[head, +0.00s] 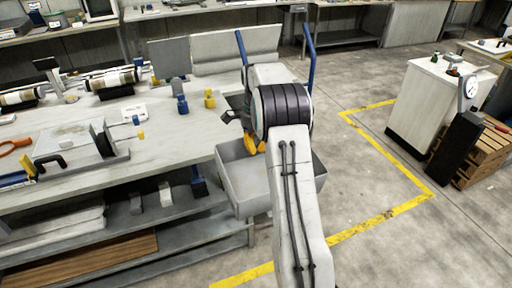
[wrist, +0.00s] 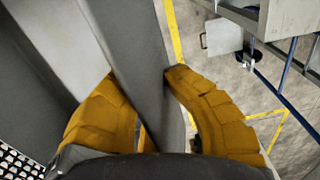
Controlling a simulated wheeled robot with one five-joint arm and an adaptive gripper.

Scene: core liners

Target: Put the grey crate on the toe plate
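The grey crate (head: 242,188) is open-topped and hangs off the bench's right end in the head view, partly hidden by my arm. My gripper (head: 254,145) has its yellow fingers at the crate's far wall. In the wrist view the fingers (wrist: 152,112) close on both sides of the grey crate wall (wrist: 135,45). A hand truck with blue handles (head: 309,45) stands behind my arm in the head view. In the wrist view, a light flat plate (wrist: 221,37) beside a dark wheel and blue rails looks like its toe plate, apart from the crate.
The workbench (head: 175,150) with clamps and tools fills the left. The concrete floor between, marked by a yellow line (head: 390,155), is clear.

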